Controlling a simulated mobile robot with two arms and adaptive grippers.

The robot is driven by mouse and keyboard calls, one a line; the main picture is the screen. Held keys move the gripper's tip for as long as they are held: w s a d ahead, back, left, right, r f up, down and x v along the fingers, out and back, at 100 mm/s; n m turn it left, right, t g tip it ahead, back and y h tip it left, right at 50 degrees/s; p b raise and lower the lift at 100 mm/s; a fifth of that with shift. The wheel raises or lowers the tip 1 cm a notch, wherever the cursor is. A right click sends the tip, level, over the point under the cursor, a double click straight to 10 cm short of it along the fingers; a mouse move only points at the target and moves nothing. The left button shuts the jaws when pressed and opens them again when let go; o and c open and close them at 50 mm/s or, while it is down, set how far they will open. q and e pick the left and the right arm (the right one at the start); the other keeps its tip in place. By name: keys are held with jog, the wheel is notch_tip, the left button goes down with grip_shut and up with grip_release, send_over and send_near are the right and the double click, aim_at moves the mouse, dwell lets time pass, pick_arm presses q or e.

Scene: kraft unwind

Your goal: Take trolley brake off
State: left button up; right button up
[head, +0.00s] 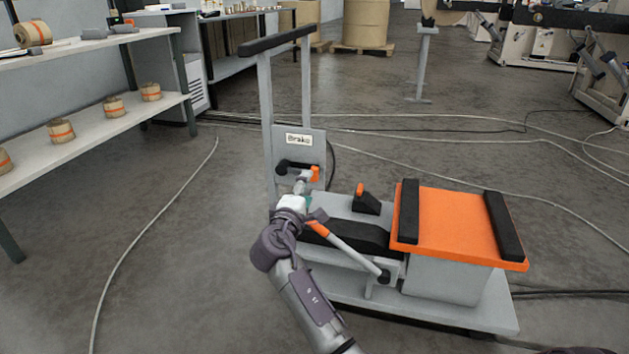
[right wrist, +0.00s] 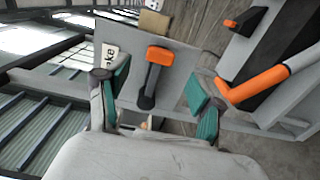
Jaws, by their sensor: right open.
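The trolley (head: 430,310) stands ahead of me, with a grey upright plate (head: 305,150) below its handle. A white label reading "Brake" (head: 298,139) is on the plate. Below the label is the brake lever (head: 290,166), black with an orange end, lying roughly level and pointing right. My right gripper (head: 302,184) is at the plate, close to the lever, and partly hides it. In the right wrist view the lever (right wrist: 148,90) appears between the two spread teal-padded fingers of my right gripper (right wrist: 160,95). I cannot tell whether either finger touches it. My left gripper is not in view.
On the trolley are an orange platform (head: 450,225) with black bars, a small black block with an orange tip (head: 364,200), and a grey lever with an orange end (head: 345,250) beside my wrist. Shelves (head: 80,150) stand left. Cables (head: 150,220) cross the floor.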

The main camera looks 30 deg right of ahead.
aim_at(314, 180)
jog(key=b+x, duration=0.2)
jog(key=x, duration=0.6)
jog(key=shift+a, duration=0.1)
jog(key=shift+c, duration=0.4)
jog(key=shift+f, duration=0.1)
grip_shut()
